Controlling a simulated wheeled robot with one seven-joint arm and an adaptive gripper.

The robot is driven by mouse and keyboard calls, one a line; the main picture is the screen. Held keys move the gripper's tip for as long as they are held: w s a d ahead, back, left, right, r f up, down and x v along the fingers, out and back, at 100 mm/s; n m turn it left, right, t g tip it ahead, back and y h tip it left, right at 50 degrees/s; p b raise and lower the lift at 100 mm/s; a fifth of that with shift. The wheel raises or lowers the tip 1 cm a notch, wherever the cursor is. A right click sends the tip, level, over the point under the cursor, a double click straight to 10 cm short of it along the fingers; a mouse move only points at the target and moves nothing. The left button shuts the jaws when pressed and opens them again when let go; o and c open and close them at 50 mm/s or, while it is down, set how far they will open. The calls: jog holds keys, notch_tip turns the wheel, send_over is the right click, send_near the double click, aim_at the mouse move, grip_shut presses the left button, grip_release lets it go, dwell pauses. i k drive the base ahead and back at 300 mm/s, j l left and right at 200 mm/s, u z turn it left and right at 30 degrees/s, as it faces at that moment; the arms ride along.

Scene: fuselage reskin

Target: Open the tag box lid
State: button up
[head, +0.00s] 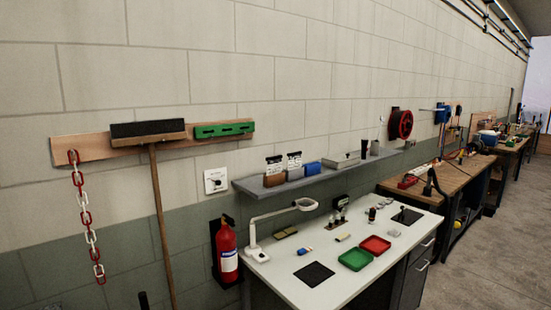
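I cannot tell for sure which thing is the tag box. On the grey wall shelf (270,192) stand a flat grey metal box (346,160), a small blue box (312,169) and two upright holders with printed white cards (275,166). The grey box looks shut, but it is small in the picture. My gripper is not in view.
Below the shelf is a white workbench (340,285) with a green tray (355,260), a red tray (375,245), black pads and a magnifier lamp (305,204). A fire extinguisher (227,250), broom (160,220) and chain (87,220) line the wall. Open floor (490,255) lies right.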

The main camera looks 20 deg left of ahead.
aim_at(343, 157)
jog(key=u, duration=0.25)
jog(key=i+l, duration=0.2)
jog(key=i, duration=0.25)
jog(key=i+l, duration=0.15)
jog(key=i, duration=0.25)
